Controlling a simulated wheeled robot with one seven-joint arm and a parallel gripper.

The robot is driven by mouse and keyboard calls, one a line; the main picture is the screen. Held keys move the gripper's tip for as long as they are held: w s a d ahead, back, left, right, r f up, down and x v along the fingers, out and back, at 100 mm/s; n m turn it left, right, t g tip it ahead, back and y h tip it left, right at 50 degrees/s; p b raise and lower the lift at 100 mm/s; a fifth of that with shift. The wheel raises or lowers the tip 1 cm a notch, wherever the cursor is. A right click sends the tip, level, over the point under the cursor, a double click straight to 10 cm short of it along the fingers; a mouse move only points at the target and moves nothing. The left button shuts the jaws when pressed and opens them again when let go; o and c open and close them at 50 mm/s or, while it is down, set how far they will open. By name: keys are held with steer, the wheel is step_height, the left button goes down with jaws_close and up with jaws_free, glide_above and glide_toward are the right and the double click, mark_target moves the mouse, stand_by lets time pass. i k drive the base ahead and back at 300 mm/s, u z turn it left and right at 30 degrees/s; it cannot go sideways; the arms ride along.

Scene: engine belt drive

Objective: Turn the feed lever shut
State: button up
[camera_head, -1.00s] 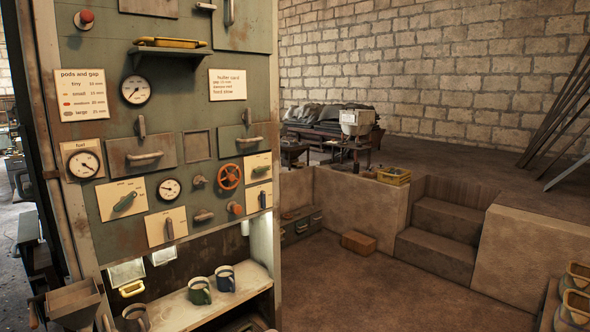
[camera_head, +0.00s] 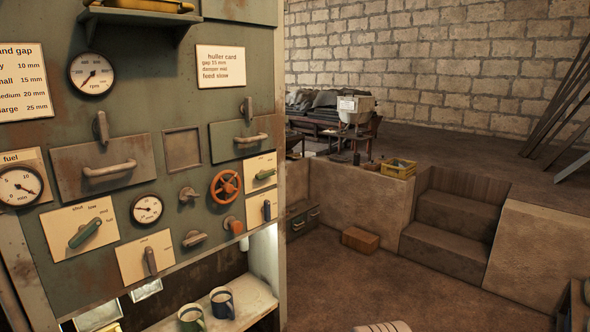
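Several levers sit on cream plates on the green machine panel (camera_head: 215,130). The left plate has a green-handled lever (camera_head: 84,233), tilted up to the right; its small lettering seems to include "shut". Below it is a grey lever (camera_head: 150,261), near upright. At the right are a green-handled lever (camera_head: 265,174), nearly level, and a dark upright lever (camera_head: 267,210). The lettering is too small to tell which is the feed lever. My gripper is not in view, and nothing touches the levers.
An orange handwheel (camera_head: 226,186), knobs and drawer handles stand out from the panel among the levers. A huller card (camera_head: 220,66) reads "feed slow". Mugs (camera_head: 222,303) stand on the shelf below. Open floor (camera_head: 340,285) lies to the right, before concrete steps (camera_head: 450,225).

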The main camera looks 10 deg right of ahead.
mark_target(263, 175)
steer(key=u, duration=0.5)
steer(key=i, duration=0.9)
steer(key=u, duration=0.8)
